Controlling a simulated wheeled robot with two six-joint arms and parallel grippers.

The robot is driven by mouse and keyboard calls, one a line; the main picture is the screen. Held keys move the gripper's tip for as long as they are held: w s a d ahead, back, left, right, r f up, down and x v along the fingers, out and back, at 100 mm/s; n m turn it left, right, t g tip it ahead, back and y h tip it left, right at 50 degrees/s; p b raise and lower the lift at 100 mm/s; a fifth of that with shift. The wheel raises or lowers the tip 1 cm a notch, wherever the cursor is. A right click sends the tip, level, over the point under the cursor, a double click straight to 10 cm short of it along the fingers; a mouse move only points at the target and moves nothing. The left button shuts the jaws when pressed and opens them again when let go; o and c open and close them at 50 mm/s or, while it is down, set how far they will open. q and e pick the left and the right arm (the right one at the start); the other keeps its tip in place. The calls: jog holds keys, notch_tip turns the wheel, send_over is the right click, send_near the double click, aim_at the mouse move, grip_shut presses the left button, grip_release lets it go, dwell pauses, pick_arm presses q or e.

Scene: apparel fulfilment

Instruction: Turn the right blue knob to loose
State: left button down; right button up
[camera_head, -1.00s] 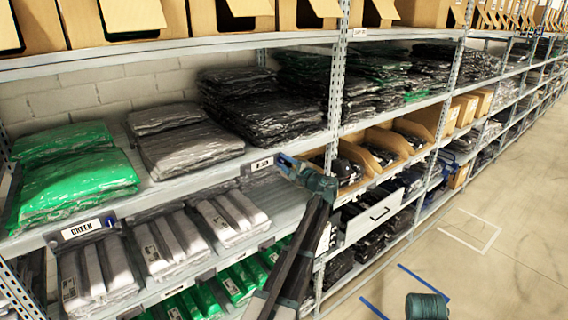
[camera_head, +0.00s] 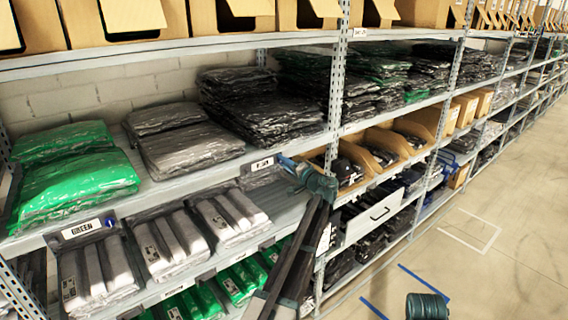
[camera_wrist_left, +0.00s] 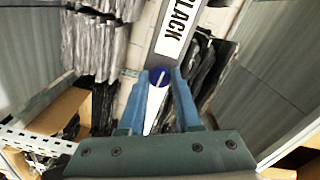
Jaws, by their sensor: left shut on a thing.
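The right blue knob (camera_wrist_left: 158,78) is a small round blue disc with a pale line across its face. It sits at the end of the label holder with the BLACK label (camera_wrist_left: 178,25), which also shows on the shelf edge in the head view (camera_head: 262,164). My left gripper (camera_wrist_left: 159,80) is shut on the knob, one blue finger on each side. In the head view my left gripper (camera_head: 284,161) is at the right end of the BLACK label and hides the knob.
A GREEN label holder (camera_head: 82,229) sits further left on the same shelf edge. Green bagged clothes (camera_head: 80,175) and grey bagged clothes (camera_head: 190,148) lie on that shelf. A metal upright (camera_head: 335,95) stands just right of my gripper. The floor at right (camera_head: 510,260) is largely clear.

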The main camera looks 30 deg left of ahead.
pick_arm(q)
jog(key=shift+n, duration=0.4)
dwell(0.3)
jog(key=c, duration=0.6)
grip_release()
jog(key=v, duration=1.4)
jog(key=shift+f, duration=0.1)
jog(key=s+d+f+m+g+h+b, duration=0.1)
jog(key=s+d+f+h+b, duration=0.2)
jog(key=s+d+f, duration=0.4)
jog(key=s+d+f+g+h+b, duration=0.25)
jog(key=s+d+f, duration=0.2)
jog(key=f, duration=0.55)
jog(key=s+d+f+m+h+b, duration=0.1)
jog(key=s+d+f+h+b, duration=0.3)
jog(key=s+f, duration=0.3)
jog(key=s+d+f+m+g+h+b, duration=0.2)
jog(key=s+d+f+h, duration=0.4)
jog(key=s+d+f, duration=0.5)
jog(key=s+d+g+b, duration=0.1)
jog(key=s+d+b, duration=0.1)
jog(key=s+d, duration=0.1)
jog(key=shift+d+f+m, duration=0.2)
jog(key=shift+d+m, duration=0.1)
jog(key=shift+m, duration=0.1)
